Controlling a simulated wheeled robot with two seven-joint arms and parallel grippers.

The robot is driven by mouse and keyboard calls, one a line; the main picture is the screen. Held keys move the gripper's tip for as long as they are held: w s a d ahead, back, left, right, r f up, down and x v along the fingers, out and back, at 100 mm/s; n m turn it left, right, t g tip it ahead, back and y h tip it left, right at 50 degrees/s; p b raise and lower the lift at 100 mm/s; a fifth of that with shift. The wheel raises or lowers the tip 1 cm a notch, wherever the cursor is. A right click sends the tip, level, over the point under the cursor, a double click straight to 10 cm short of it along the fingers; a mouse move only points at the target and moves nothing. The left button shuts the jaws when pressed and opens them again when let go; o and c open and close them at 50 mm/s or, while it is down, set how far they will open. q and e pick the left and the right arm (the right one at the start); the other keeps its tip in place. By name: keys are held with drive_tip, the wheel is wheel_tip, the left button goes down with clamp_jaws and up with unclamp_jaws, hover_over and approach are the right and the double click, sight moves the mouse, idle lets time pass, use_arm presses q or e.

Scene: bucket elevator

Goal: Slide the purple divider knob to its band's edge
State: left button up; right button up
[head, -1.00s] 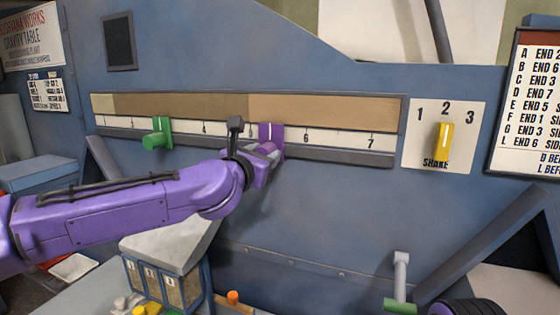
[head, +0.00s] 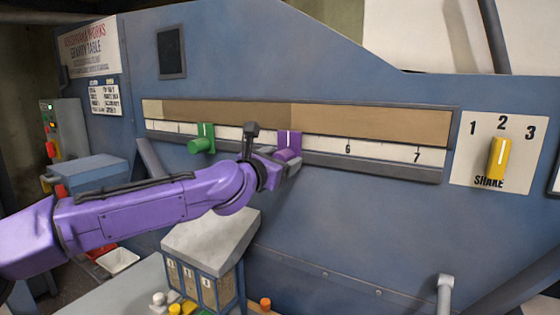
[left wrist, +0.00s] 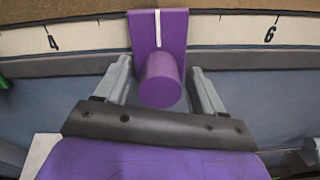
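The purple divider knob (head: 289,143) has a flat plate with a white line and a round stub. It sits on the white numbered scale (head: 382,149), left of the 6. Its white line is close below the edge between the darker and lighter tan bands (head: 345,122). My left gripper (head: 277,168) is at the knob. In the left wrist view, the fingers (left wrist: 160,85) stand on both sides of the purple stub (left wrist: 160,82), with a gap at each side. The white line there is about midway between 4 and 6. My right gripper is not in view.
A green knob (head: 204,139) sits on the same scale to the left. A yellow shake knob (head: 499,157) is on a white plate at the right. Below my arm stands a grey-topped box (head: 210,240) with small coloured pegs near it. The blue panel right of the gripper is clear.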

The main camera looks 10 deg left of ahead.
use_arm(q)
drive_tip(key=shift+f, duration=0.1)
drive_tip(key=shift+s+a+b, duration=0.1)
drive_tip(key=shift+s+b, duration=0.2)
drive_tip(key=b+v, duration=0.2)
drive_tip(key=v, duration=0.7)
drive_tip(key=shift+s+a+b, duration=0.15)
drive_tip(key=shift+s+b, duration=0.2)
drive_tip(key=shift+b, duration=0.05)
